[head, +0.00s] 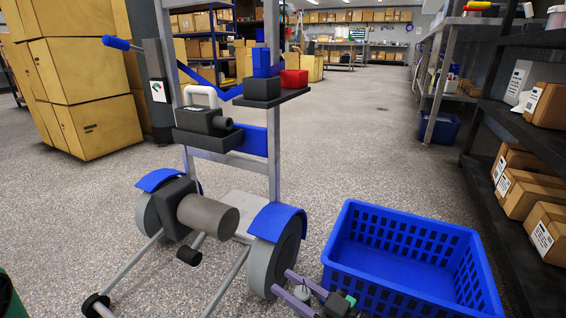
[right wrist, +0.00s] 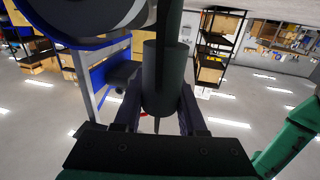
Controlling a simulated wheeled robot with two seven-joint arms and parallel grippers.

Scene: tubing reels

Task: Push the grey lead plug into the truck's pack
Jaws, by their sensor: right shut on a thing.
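The truck's pack (head: 203,121) is a black box with a white handle on a small ledge of the upright grey and blue truck (head: 273,160). A dark round part sticks out at its right. My right gripper (head: 283,281) is low at the truck's right wheel, well below the pack. It is shut on the grey lead plug (right wrist: 163,75), a dark grey cylinder between the two fingers in the right wrist view (right wrist: 160,108). In the head view the plug (head: 302,293) shows only as a small piece between the fingers. My left gripper is not in view.
A blue basket (head: 405,283) stands on the floor close right of my right gripper. The truck's wheel (head: 275,255) and a large grey cylinder (head: 207,216) are to the left. A dark shelf with boxes (head: 525,195) stands at far right.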

